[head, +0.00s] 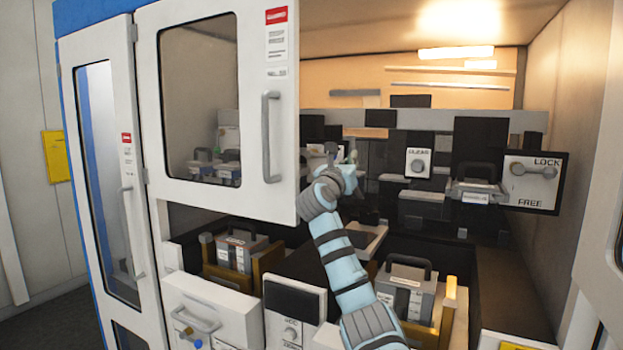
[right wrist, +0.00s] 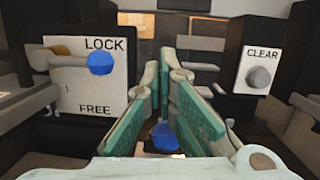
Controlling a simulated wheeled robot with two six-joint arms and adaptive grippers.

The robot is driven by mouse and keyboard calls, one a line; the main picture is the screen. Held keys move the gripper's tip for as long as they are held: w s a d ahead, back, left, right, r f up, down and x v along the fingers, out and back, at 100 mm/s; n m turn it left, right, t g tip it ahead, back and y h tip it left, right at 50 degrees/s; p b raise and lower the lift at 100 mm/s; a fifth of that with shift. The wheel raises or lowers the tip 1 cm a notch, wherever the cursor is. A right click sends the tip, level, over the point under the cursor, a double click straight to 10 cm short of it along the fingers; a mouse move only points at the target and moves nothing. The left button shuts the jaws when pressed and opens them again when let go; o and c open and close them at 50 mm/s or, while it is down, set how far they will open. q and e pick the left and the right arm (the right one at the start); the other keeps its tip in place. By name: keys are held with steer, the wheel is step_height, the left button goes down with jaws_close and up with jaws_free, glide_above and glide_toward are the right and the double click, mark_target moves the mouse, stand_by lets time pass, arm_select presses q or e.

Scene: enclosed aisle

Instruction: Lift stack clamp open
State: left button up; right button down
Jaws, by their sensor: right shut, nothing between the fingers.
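My right gripper (head: 350,158) reaches into the cabinet past the edge of the open door. In the right wrist view its teal fingers (right wrist: 169,62) are shut with nothing between the tips. A white LOCK/FREE plate (right wrist: 85,85) stands left of the fingers there, apart from them. Its lever ends in a blue ball (right wrist: 102,63) just below the word LOCK. Another blue ball (right wrist: 165,137) shows low behind the fingers; what it belongs to is hidden. I cannot tell which part is the stack clamp. My left gripper is not in view.
A CLEAR knob plate (head: 418,163) stands right of my gripper. A second LOCK/FREE plate (head: 532,182) with a grey lever is farther right. The glazed door (head: 284,120) borders my arm on the left. Handled cases (head: 407,285) stand in trays below.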

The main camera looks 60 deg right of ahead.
steer(key=shift+s+r, duration=0.1)
steer(key=shift+s, duration=0.45)
steer(key=shift+w, duration=0.25)
steer(key=shift+s, duration=0.1)
stand_by(0.3)
